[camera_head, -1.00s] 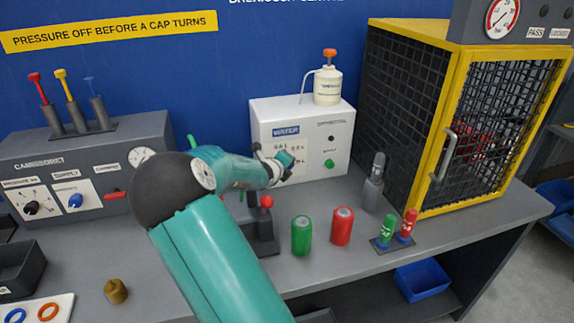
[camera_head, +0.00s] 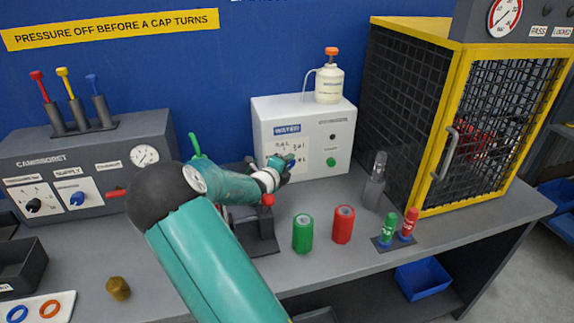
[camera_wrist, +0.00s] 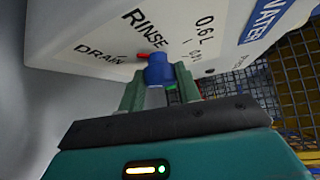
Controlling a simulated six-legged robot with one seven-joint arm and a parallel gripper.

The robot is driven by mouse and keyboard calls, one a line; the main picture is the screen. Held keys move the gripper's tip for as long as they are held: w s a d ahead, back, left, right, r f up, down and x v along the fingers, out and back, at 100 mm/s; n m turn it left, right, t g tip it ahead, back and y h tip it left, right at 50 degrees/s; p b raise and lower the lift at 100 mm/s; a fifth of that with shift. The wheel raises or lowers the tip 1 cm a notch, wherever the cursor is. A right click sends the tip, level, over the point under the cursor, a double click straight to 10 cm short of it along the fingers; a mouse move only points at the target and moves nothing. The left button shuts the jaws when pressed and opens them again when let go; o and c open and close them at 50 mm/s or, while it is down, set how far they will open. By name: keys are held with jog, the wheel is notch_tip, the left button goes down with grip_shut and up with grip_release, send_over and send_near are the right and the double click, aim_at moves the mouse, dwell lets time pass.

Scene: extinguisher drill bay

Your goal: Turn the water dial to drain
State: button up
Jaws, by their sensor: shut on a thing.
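The water dial (camera_wrist: 159,70) is a blue knob on the front of the white WATER box (camera_head: 345,150). In the wrist view its red pointer lies between the DRAIN (camera_wrist: 97,53) and RINSE (camera_wrist: 147,27) labels. My gripper (camera_wrist: 158,88) is shut on the dial, with one green finger on each side of it. In the head view my gripper (camera_head: 281,166) is at the lower left of the box front, and it hides the dial there.
A green can (camera_head: 303,234) and a red can (camera_head: 343,225) stand in front of the box. A black stand with a red knob (camera_head: 267,200) is below my wrist. A yellow-framed mesh cage (camera_head: 450,120) stands to the right.

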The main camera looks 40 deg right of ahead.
jog(key=shift+s+d, duration=0.1)
jog(key=shift+d, duration=0.05)
jog(key=o, duration=1)
jog(key=shift+c, duration=0.2)
jog(key=shift+r, duration=0.1)
